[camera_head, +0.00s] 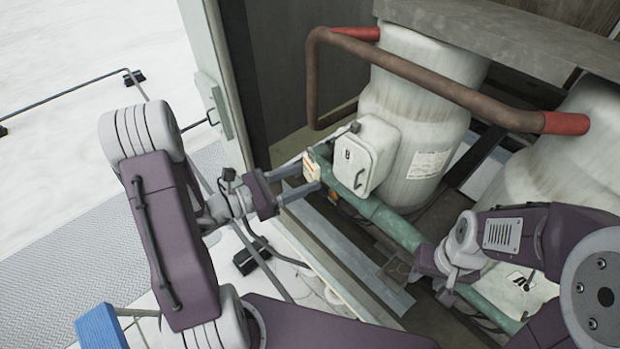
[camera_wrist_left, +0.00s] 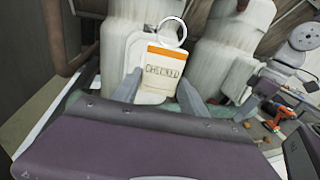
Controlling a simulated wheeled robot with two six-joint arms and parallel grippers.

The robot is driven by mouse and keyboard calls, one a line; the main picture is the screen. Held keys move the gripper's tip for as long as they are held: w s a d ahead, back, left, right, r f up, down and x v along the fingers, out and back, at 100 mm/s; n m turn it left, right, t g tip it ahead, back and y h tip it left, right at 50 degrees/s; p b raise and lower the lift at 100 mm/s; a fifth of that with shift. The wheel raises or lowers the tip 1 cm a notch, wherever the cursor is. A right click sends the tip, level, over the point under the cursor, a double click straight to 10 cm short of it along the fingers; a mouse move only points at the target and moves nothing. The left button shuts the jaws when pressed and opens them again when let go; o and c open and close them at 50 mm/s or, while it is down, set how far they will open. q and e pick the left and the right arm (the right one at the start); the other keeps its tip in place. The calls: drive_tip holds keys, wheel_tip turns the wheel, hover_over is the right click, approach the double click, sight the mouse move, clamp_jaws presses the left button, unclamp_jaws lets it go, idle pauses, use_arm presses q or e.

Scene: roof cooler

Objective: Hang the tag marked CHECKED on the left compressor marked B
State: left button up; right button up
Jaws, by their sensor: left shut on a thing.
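My left gripper (camera_head: 309,178) is shut on the CHECKED tag (camera_head: 312,168), which is seen almost edge-on in the head view. In the left wrist view the CHECKED tag (camera_wrist_left: 162,72) is upright between the fingers, with an orange top band and a large ring above it. The left compressor (camera_head: 424,110) is a white cylinder; its terminal box (camera_head: 372,150) is marked B. The tag is in front of and left of this box in the head view. My right gripper (camera_head: 447,285) is low at the right; its fingers are too hidden to judge.
A brown pipe (camera_head: 425,75) with red ends loops around the left compressor. A green pipe (camera_head: 390,222) runs below the box. A second compressor (camera_head: 560,150) stands at right. The open cabinet's side panel (camera_head: 228,80) is at left. An orange drill (camera_wrist_left: 277,112) shows in the wrist view.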

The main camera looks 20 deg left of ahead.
sight(305, 172)
use_arm(q)
drive_tip(key=shift+v, duration=0.9)
drive_tip(key=shift+a+r+h, duration=0.1)
drive_tip(key=shift+a+h, duration=0.05)
drive_tip(key=shift+h, duration=0.15)
drive_tip(key=shift+w, duration=0.25)
drive_tip(key=x, duration=0.4)
drive_tip(key=shift+w+a+f, duration=0.1)
drive_tip(key=shift+f, duration=0.2)
drive_tip(key=shift+w, duration=0.2)
drive_tip(key=shift+w+d, duration=0.2)
drive_tip(key=shift+w, duration=0.2)
drive_tip(key=w+d, duration=0.1)
drive_tip(key=w, duration=0.1)
drive_tip(key=w+d+f+b, duration=0.1)
drive_tip(key=w, duration=0.1)
drive_tip(key=shift+d+f, duration=0.15)
drive_tip(key=shift+d, duration=0.2)
use_arm(e)
drive_tip(key=shift+s+a+f, duration=0.35)
drive_tip(key=shift+s+a, duration=0.2)
drive_tip(key=shift+a, duration=0.05)
